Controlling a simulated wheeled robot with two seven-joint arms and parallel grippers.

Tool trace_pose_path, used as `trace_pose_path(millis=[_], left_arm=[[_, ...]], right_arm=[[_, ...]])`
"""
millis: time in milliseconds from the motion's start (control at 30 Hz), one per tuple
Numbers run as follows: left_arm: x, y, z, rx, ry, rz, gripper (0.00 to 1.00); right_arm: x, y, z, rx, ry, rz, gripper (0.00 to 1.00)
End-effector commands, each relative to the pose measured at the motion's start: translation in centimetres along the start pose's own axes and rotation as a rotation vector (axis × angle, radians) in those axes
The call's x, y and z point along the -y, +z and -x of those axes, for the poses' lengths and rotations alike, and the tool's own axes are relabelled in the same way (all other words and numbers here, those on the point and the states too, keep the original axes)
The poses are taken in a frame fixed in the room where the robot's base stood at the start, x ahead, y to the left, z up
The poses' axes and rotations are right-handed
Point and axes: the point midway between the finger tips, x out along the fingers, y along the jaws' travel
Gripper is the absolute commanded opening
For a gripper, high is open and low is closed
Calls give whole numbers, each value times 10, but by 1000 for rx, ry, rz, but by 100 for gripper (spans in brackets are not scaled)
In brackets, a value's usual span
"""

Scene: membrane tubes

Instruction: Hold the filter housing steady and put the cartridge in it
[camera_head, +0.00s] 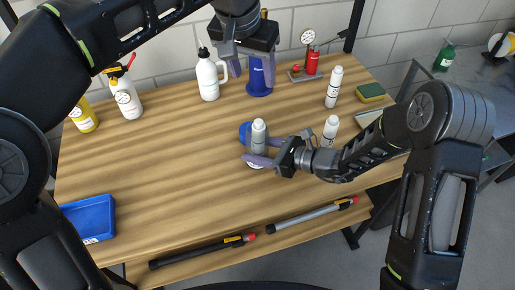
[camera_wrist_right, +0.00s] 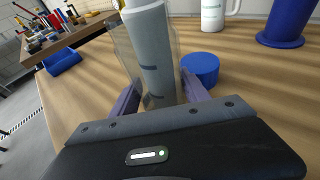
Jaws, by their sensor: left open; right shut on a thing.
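The blue filter housing (camera_head: 258,82) stands upright on a round foot at the back of the table; part of it shows in the right wrist view (camera_wrist_right: 285,25). My left gripper (camera_head: 253,68) is open, pointing down with one finger on each side of the housing's upper part. I cannot tell whether they touch it. My right gripper (camera_head: 262,152) is shut on an upright grey-white cartridge (camera_head: 258,130), in front of the housing and apart from it. In the right wrist view, the cartridge (camera_wrist_right: 155,50) stands between the fingers, with something clear around it.
A blue cap (camera_wrist_right: 200,67) lies close to the cartridge. A white jug (camera_head: 209,80), a white bottle (camera_head: 126,98) and a red pump with gauge (camera_head: 312,60) stand at the back. Two similar white tubes (camera_head: 333,88) (camera_head: 330,130) stand at right. The left front table is clear beside a blue tray (camera_head: 88,217).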

Motion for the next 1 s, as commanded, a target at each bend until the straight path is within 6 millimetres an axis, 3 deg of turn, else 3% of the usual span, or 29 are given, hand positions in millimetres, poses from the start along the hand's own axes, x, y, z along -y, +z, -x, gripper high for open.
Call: trace_pose_path(millis=[67,100,400,767,1000], left_arm=[[0,0,0,0,0,0,57],[0,0,0,0,0,0,57],[0,0,0,0,0,0,57],[0,0,0,0,0,0,57],[0,0,0,0,0,0,57]], right_arm=[[0,0,0,1,0,0,0],[0,0,0,1,0,0,54],[0,0,0,0,0,0,79],[1,0,4,0,-1,1,79],[1,0,36,1,-5,-1,79]])
